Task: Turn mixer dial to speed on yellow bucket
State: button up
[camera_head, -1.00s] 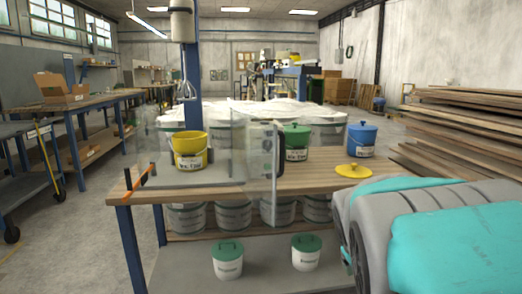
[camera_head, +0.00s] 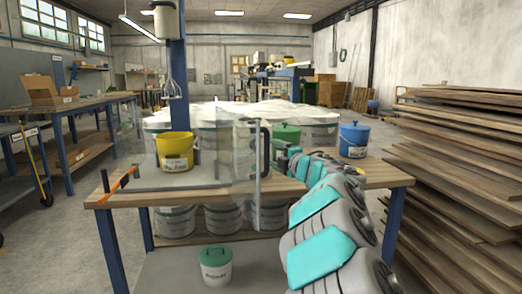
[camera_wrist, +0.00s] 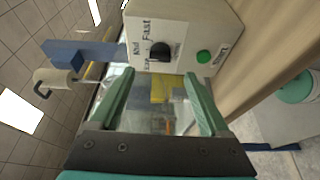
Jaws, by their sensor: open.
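The mixer (camera_head: 167,20) hangs on a blue post, with its whisk (camera_head: 171,88) above the yellow bucket (camera_head: 176,152). The open bucket stands on the workbench behind clear guard panels. In the rotated wrist view, a pale control box shows a black dial (camera_wrist: 160,51) with labels including "Fast" and "Mid", and a green button (camera_wrist: 204,57). I cannot tell the dial's exact setting. My gripper (camera_wrist: 158,76) is open and empty, its green fingers pointing towards the box, with the dial beyond and between the fingertips. Part of the yellow bucket (camera_wrist: 160,88) shows between the fingers.
The clear guard door (camera_head: 247,165) stands open close to my arm. Stacked boards (camera_head: 460,160) are at the right. Floor is free at the left.

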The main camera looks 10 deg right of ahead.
jog(key=p+x, duration=0.1)
jog(key=x, duration=0.6)
jog(key=shift+w+a, duration=0.25)
jog(key=shift+w, duration=0.05)
jog(key=shift+c, duration=0.2)
grip_shut()
dwell(0.5)
